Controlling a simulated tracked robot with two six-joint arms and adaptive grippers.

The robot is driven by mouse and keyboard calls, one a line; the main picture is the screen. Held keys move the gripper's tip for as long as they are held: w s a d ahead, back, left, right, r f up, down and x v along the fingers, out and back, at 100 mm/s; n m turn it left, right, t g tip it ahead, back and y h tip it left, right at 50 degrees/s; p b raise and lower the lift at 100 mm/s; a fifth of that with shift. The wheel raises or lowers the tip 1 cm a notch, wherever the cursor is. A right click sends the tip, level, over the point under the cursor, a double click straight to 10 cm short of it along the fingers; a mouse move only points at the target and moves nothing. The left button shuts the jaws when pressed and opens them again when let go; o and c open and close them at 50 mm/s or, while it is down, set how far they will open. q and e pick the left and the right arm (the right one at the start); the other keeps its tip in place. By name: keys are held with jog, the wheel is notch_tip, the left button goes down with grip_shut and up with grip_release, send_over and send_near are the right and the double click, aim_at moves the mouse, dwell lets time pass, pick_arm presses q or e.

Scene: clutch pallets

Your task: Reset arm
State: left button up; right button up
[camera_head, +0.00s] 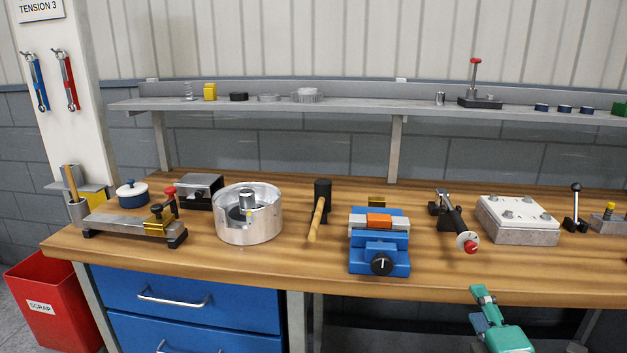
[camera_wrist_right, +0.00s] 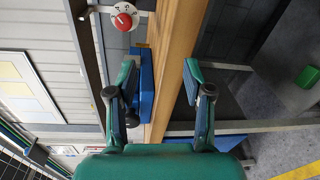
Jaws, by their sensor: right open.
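My right gripper (camera_head: 480,306) is teal with dark joints. It shows at the lower right of the head view, in front of the bench's front edge and clear of the worktop. In the right wrist view its two fingers (camera_wrist_right: 158,82) stand apart with nothing between them. The bench's wooden edge (camera_wrist_right: 176,50) runs behind the gap. My left gripper is in neither view.
On the wooden bench (camera_head: 250,264) stand a blue vise (camera_head: 380,246), a mallet (camera_head: 319,212), a metal drum (camera_head: 262,232), a lever clamp with a red knob (camera_head: 463,238) and a grey bolted block (camera_head: 517,234). A red scrap bin (camera_head: 45,308) stands at left.

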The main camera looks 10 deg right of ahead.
jog(key=s+a+f+m+g+y, duration=0.15)
jog(key=a+f+g, duration=0.3)
jog(key=f, duration=0.95)
jog(key=a+f+g+y, duration=0.3)
jog(key=a+f, duration=0.3)
jog(key=f, duration=0.9)
jog(key=s+a+f+m+g+y, duration=0.1)
jog(key=s+a+f+m+g, duration=0.35)
jog(key=s+f+m, duration=0.4)
jog(key=s+a+f+m+g+y, duration=0.2)
jog(key=s+a+f+m+g, duration=0.25)
jog(key=s+f+m, duration=0.35)
notch_tip(320, 180, up, 18)
jog(key=m+p, duration=0.1)
jog(key=p, duration=1.6)
jog(key=shift+a+r+m+t, duration=0.25)
jog(key=shift+a+m+t, duration=0.1)
jog(key=shift+m, duration=0.05)
jog(key=shift+s, duration=0.1)
